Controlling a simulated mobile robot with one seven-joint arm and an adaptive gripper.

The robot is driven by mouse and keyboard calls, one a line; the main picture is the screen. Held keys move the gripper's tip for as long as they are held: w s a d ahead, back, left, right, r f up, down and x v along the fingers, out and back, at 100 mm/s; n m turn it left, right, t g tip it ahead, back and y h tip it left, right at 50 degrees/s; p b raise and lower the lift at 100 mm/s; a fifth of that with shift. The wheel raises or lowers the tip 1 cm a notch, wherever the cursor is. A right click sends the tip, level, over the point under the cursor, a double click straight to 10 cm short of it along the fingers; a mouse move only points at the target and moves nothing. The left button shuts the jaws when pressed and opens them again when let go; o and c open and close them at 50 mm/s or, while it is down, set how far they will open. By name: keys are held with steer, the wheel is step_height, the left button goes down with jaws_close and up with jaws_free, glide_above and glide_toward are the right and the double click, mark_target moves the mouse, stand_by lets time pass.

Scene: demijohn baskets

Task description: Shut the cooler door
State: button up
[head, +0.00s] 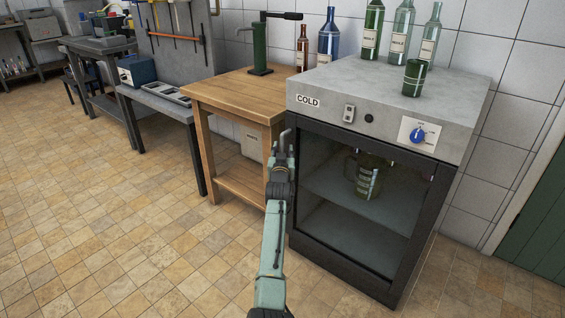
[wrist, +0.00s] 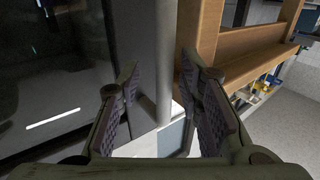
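The cooler (head: 393,85) is a grey cabinet labelled COLD. Its dark-framed glass door (head: 375,270) lies across the front and looks flush or nearly flush; I cannot tell whether it is fully shut. The door's dark glass also fills the left of the wrist view (wrist: 55,75). A grey vertical handle bar (head: 287,138) stands at the door's left edge. My gripper (head: 283,158) is at this bar. In the wrist view my open gripper (wrist: 164,88) has one finger on each side of the handle (wrist: 163,55), with gaps visible, not clamped on it.
A green jug (head: 368,176) stands on the shelf inside. Several bottles (head: 372,30) and a green cup (head: 414,78) stand on the cooler's top. A wooden table (head: 228,92) stands close on the left, beside my gripper. The tiled floor (head: 110,215) in front is clear.

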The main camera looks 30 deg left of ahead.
steer(key=v, duration=1)
steer(key=shift+s+d, duration=0.2)
steer(key=shift+s, duration=0.05)
